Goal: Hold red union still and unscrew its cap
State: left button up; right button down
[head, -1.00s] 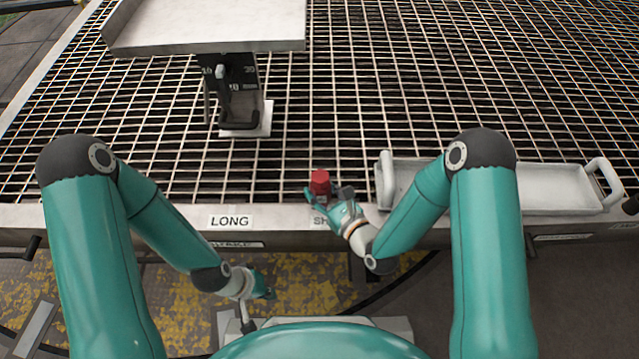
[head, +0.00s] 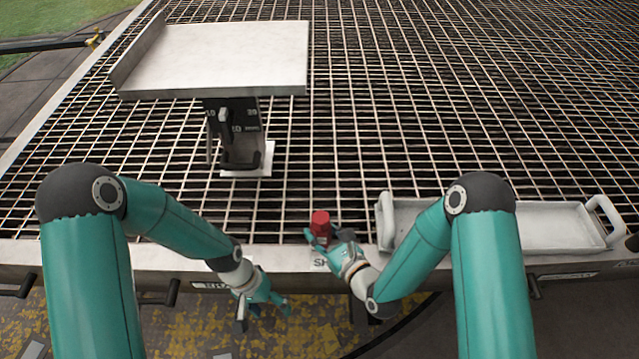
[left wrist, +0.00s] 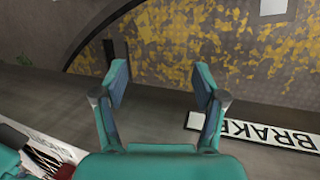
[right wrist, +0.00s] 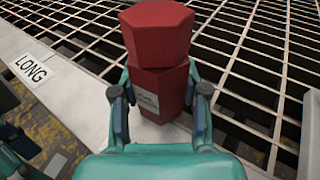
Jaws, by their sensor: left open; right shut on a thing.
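The red union (head: 320,226) stands near the front edge of the grating in the head view. In the right wrist view its hexagonal cap (right wrist: 157,32) sits on top of the red body (right wrist: 160,90), which carries a small pale label. My right gripper (head: 322,236) is shut on the body below the cap; its fingers (right wrist: 158,98) lie on either side. My left gripper (head: 268,305) is open and empty, in front of the table's front edge, left of and lower in the picture than the union. Its two fingers (left wrist: 163,85) stand wide apart with floor behind them.
A white tray with handles (head: 560,225) lies on the grating right of the union. A raised pale plate (head: 215,60) with a dark scaled bracket (head: 235,130) stands at the back left. A LONG label (right wrist: 33,68) and a BRAKE label (left wrist: 265,135) mark the front rim.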

pick_arm(q)
jog(key=w+a+r+y, duration=0.1)
jog(key=w+r, duration=0.1)
jog(key=r, duration=0.2)
jog(key=w+a+r+m+g+y, duration=0.1)
jog(key=w+r+y, duration=0.1)
jog(key=w+r, duration=0.1)
jog(key=w+a+r+m+g+y, duration=0.1)
jog(key=w+a+r, duration=0.1)
jog(key=r, duration=0.4)
jog(key=shift+w+a, duration=0.1)
jog(key=shift+w, duration=0.05)
notch_tip(320, 180, up, 5)
jog(key=w+y, duration=0.1)
jog(key=w, duration=0.1)
jog(key=n+t+h, duration=0.2)
jog(key=n+t, duration=0.2)
send_near(322, 218)
notch_tip(322, 218, down, 10)
jog(key=shift+s+r, duration=0.1)
jog(key=shift+s, duration=0.05)
jog(key=c, duration=1.3)
jog(key=n, duration=0.5)
jog(key=shift+r+n, duration=0.1)
jog(key=shift+n, duration=0.2)
